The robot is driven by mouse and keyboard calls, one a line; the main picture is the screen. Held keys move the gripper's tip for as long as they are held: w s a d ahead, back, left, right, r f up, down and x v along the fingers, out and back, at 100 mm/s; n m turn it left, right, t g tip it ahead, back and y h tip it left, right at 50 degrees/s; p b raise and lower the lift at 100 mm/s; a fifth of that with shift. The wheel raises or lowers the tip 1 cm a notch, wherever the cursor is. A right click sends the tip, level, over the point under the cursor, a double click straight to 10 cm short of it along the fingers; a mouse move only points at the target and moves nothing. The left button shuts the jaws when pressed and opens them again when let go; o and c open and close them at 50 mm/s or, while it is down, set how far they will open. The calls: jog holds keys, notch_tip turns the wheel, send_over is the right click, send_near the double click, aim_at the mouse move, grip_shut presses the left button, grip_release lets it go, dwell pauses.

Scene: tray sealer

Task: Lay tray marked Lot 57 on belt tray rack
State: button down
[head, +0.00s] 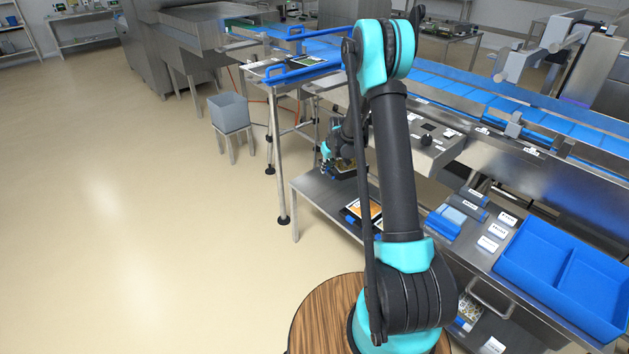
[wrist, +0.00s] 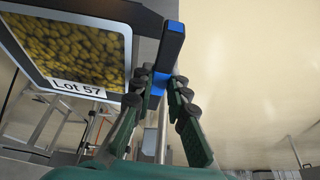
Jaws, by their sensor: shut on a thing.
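The tray marked Lot 57 (wrist: 78,88) fills the upper left of the wrist view. It has a dark rim, a film window over yellow-brown round pieces, and a black and blue grip bar at its right. My gripper (wrist: 161,92) is shut on that bar. In the head view my gripper (head: 328,160) is partly hidden by my arm, above the low steel shelf, and the tray there is mostly hidden. A blue-railed rack (head: 304,72) stands beyond at the belt's end, apart from my gripper; I cannot read a label on it.
Another tray with an orange label (head: 364,210) lies on the low steel shelf (head: 318,192). A grey bin (head: 229,112) stands on a stool at left. Blue bins (head: 562,272) and small labelled blocks are on the right bench. The floor at left is clear.

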jog(key=shift+w+a+f+n+y, duration=0.2)
jog(key=shift+w+a+f+n, duration=0.85)
jog(key=shift+f, duration=1.9)
jog(key=shift+w+a+f+y, duration=0.2)
jog(key=shift+w+a+f, duration=0.4)
jog(key=shift+w+f, duration=1.75)
jog(key=shift+w+a+f+n+y, duration=0.2)
jog(key=shift+w+a+f+n, duration=0.5)
jog(key=shift+f, duration=2.9)
jog(key=shift+a, duration=0.1)
jog(key=shift+s+r, duration=0.1)
jog(key=c, duration=1.4)
grip_release()
jog(key=shift+g, duration=0.3)
jog(key=c, duration=0.3)
jog(key=shift+c, duration=0.2)
